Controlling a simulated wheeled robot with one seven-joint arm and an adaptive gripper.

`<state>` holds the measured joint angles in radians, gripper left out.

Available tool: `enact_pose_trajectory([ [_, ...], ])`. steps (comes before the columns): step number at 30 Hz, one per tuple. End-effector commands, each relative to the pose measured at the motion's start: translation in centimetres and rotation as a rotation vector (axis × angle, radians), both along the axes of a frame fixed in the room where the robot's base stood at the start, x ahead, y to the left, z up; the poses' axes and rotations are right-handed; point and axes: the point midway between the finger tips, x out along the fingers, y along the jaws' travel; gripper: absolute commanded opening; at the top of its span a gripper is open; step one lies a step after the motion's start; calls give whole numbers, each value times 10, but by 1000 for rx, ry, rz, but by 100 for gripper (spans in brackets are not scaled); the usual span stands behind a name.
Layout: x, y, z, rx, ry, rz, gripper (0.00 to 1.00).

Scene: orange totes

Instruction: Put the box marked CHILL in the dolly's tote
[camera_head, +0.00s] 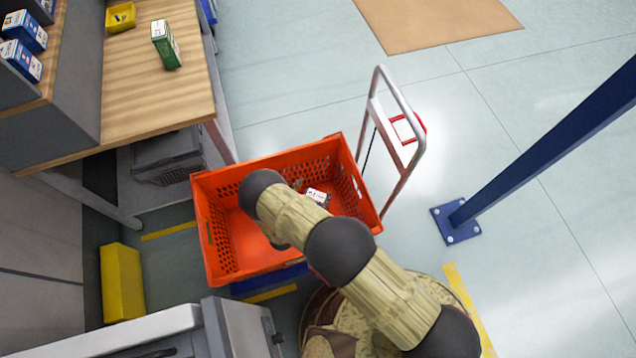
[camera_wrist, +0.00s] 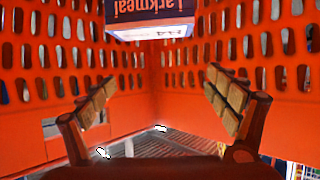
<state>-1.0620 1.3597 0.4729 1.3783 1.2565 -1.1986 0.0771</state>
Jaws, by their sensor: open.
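The dolly's orange tote (camera_head: 225,262) stands below my arm in the head view, and its perforated walls (camera_wrist: 50,62) fill the wrist view. A small box with a white face (camera_head: 316,196) shows inside the tote, partly hidden by my arm. I cannot read CHILL on any box.
A green-and-white box (camera_head: 166,45) and a yellow bin (camera_head: 120,17) are on the wooden table (camera_head: 150,95). Blue-and-white boxes (camera_head: 24,30) sit on the shelf at left. The dolly's handle (camera_head: 408,110) rises right of the tote. A blue post (camera_head: 540,150) stands farther right.

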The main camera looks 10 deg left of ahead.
Motion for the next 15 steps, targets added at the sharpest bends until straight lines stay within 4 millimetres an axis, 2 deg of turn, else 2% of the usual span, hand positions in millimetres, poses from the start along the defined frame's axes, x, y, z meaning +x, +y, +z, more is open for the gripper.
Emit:
enact_pose_trajectory([
  [6, -20, 4, 9, -1, 0, 0, 88],
  [15, -22, 4, 8, -1, 1, -2, 88],
])
